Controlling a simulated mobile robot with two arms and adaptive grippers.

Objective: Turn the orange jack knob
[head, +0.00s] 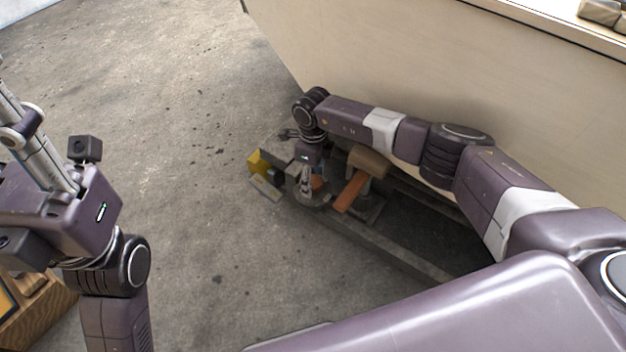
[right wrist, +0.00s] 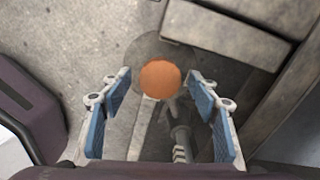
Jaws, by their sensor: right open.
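The round orange jack knob (right wrist: 160,79) shows in the right wrist view, just beyond the fingertips and about midway between them. In the head view a small orange patch (head: 317,184), likely the knob, is mostly hidden by my right gripper (head: 305,182). My right gripper, also in the right wrist view (right wrist: 160,100), is open with its blue pads apart and nothing between them. A grey round plate and a metal rod show around and below the knob. My left gripper (head: 40,150) is partly in view at the left; its fingertips are not clear.
A pale plywood hull wall (head: 400,60) stands behind my right arm. Wooden beams (head: 400,250) run beside the jack, with an orange-brown bar (head: 351,190) near it. A yellow block (head: 258,163) lies left of it. The concrete floor (head: 170,110) is open to the left.

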